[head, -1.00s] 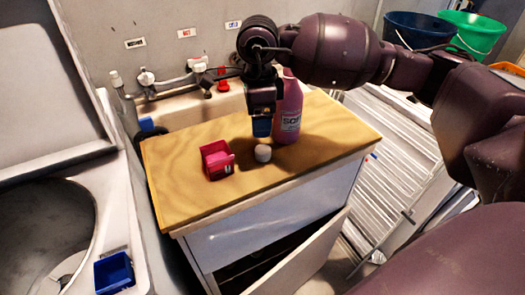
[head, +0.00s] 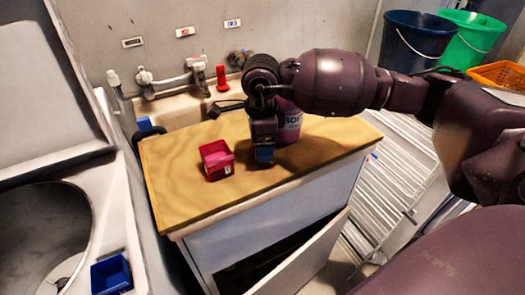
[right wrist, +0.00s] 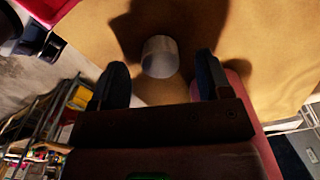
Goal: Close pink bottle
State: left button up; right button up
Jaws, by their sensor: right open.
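The pink bottle (head: 290,126) stands upright on the wooden countertop (head: 185,205), partly hidden behind my right arm. Its top is hidden in the head view. My right gripper (head: 264,154) points down just in front and to the left of the bottle, low over the countertop. In the right wrist view the right gripper (right wrist: 160,82) is open, with a white cap (right wrist: 160,57) lying on the wood in the gap between its fingers, not gripped. The cap is hidden in the head view. My left gripper is not in view.
A small red box (head: 217,160) stands on the countertop left of the gripper. A sink with a tap (head: 165,80) is behind. A washer with a blue box (head: 111,274) is at left. A drying rack (head: 385,185) and buckets (head: 418,38) are at right. An open drawer is below.

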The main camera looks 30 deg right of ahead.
jog(key=shift+f, duration=1)
jog(key=c, duration=1)
jog(key=shift+r, duration=0.1)
